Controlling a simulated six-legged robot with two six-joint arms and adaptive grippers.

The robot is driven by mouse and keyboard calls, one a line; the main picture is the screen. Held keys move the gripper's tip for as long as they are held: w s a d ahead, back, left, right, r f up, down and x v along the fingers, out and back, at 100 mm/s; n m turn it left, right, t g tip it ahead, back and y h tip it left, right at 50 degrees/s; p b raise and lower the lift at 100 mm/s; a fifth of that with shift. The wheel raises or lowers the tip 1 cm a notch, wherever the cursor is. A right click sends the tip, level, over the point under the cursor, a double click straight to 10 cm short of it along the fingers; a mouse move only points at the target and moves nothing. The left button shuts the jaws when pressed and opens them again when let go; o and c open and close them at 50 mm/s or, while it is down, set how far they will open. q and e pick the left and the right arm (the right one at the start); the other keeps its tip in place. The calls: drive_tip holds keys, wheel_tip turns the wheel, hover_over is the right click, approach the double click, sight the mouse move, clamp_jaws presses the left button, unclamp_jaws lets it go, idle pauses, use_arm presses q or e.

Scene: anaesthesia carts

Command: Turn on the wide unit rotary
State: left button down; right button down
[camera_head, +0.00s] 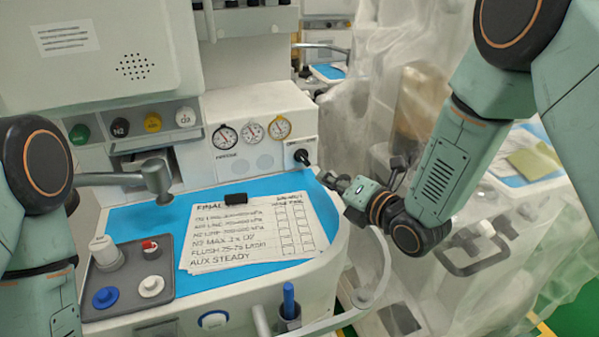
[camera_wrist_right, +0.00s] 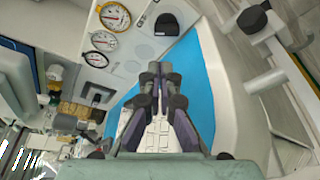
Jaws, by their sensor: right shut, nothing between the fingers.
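The rotary is a black knob (camera_head: 302,157) on the white front panel of the wide unit (camera_head: 255,105), to the right of the gauges. In the right wrist view the black knob (camera_wrist_right: 168,25) is ahead of the fingers, against the pale panel. My right gripper (camera_head: 322,176) comes in from the right, just below and right of the knob, and looks apart from it. In the right wrist view my right gripper (camera_wrist_right: 160,72) has its fingertips together and empty. Of my left arm only links show at the left edge; its gripper is out of view.
Three round gauges (camera_head: 252,131) sit left of the knob. A blue worktop (camera_head: 265,247) carries a paper checklist (camera_head: 235,238) and a grey tray (camera_head: 128,270) with small knobs. A curved pale rail (camera_head: 380,275) runs along the right edge. Plastic-draped equipment (camera_head: 425,85) stands behind my right arm.

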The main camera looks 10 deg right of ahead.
sight(303, 158)
drive_tip(key=shift+s+a, duration=0.15)
drive_tip(key=shift+a, duration=0.05)
drive_tip(key=shift+s+r, duration=0.1)
drive_tip(key=shift+d, duration=0.2)
drive_tip(key=shift+d+f, duration=0.2)
drive_tip(key=shift+w+a, duration=0.45)
drive_tip(key=b+x, duration=0.1)
drive_tip(key=x, duration=0.6)
drive_tip(key=shift+w+a+f, duration=0.1)
drive_tip(key=shift+w+f, duration=0.05)
drive_tip(key=shift+w, duration=0.2)
drive_tip(key=shift+w+a, duration=0.3)
drive_tip(key=shift+w, duration=0.25)
drive_tip(key=shift+w+f, duration=0.1)
